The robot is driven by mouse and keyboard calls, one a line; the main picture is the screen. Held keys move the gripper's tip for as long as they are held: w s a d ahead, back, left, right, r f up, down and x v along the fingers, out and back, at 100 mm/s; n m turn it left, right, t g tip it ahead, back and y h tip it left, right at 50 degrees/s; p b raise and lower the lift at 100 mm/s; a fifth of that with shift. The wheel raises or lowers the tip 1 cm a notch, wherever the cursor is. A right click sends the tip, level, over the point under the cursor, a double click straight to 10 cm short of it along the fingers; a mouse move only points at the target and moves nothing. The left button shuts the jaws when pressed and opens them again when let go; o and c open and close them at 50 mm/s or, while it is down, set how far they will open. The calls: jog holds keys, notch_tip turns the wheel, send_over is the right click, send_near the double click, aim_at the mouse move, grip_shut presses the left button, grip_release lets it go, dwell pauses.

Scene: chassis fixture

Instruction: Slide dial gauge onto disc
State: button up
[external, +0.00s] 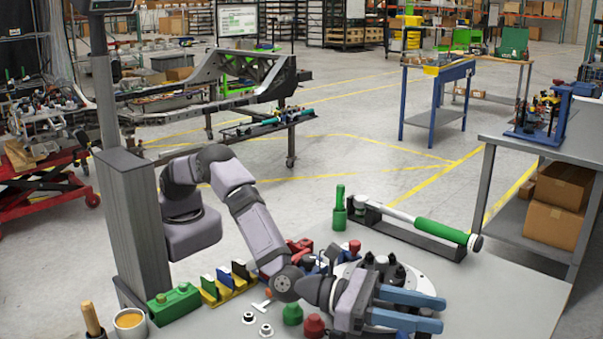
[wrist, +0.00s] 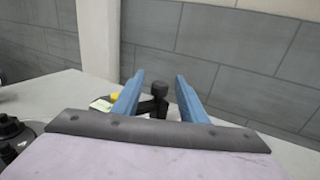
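My gripper (external: 442,314) is at the front right of the bench in the external view, its two blue fingers apart and pointing right. In the wrist view the fingers of my gripper (wrist: 156,88) are also spread. A black upright part with a knob-like top (wrist: 160,92) shows between and beyond them, with gaps on both sides. A yellow knob (wrist: 115,97) and a pale label are beside the left finger. I cannot tell whether these belong to the dial gauge. The pale disc (external: 425,284), with black clamps on it, is behind my gripper in the external view, partly hidden by it.
A green-handled torque wrench (external: 440,231) lies in a black holder behind the disc. Red and green pieces (external: 292,314) stand left of my gripper. Slotted yellow blocks (external: 228,287) and a cup (external: 130,322) are farther left. The right bench surface is clear.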

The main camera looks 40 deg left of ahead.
jog(key=shift+d, duration=0.1)
grip_shut()
jog(key=shift+w+a+f+b, duration=0.15)
jog(key=shift+w+a+b, duration=0.15)
jog(key=shift+b, duration=0.3)
jog(key=w+a+b, duration=0.2)
jog(key=a+b, duration=0.1)
jog(key=w+a+b, duration=0.1)
jog(key=a+b, duration=0.1)
jog(key=shift+w, duration=0.25)
jog(key=shift+c, duration=1.3)
grip_release()
jog(key=shift+o, duration=1.3)
